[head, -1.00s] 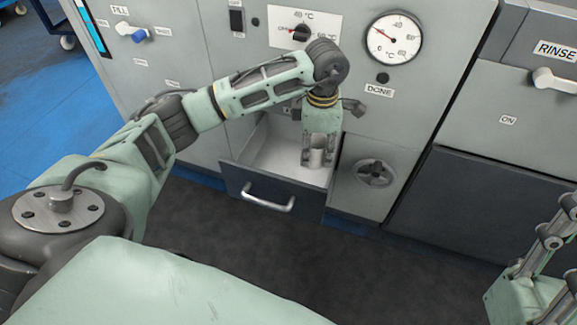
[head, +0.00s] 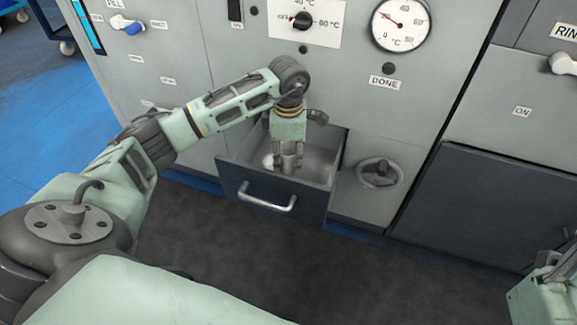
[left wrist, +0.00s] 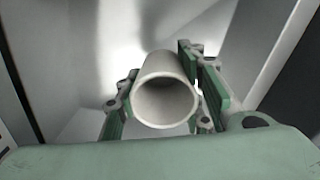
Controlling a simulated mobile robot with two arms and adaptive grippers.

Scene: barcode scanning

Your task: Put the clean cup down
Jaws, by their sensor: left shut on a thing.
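The cup (head: 289,161) is a small grey cylinder, held upright between the fingers of my left gripper (head: 287,156). It is over or inside the open drawer (head: 318,168); I cannot tell whether it touches the drawer floor. In the left wrist view the cup (left wrist: 165,88) shows its round open rim, with the gripper's fingers (left wrist: 160,100) shut on its two sides. Part of my right arm (head: 545,290) shows at the lower right edge; its fingertips are not in view.
The drawer's front has a metal handle (head: 267,197). Beside the drawer is a round knob (head: 379,172). Above are a temperature dial (head: 302,20), a gauge (head: 401,24) and a DONE label (head: 384,82). A dark panel (head: 470,205) stands at the right. The floor in front is clear.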

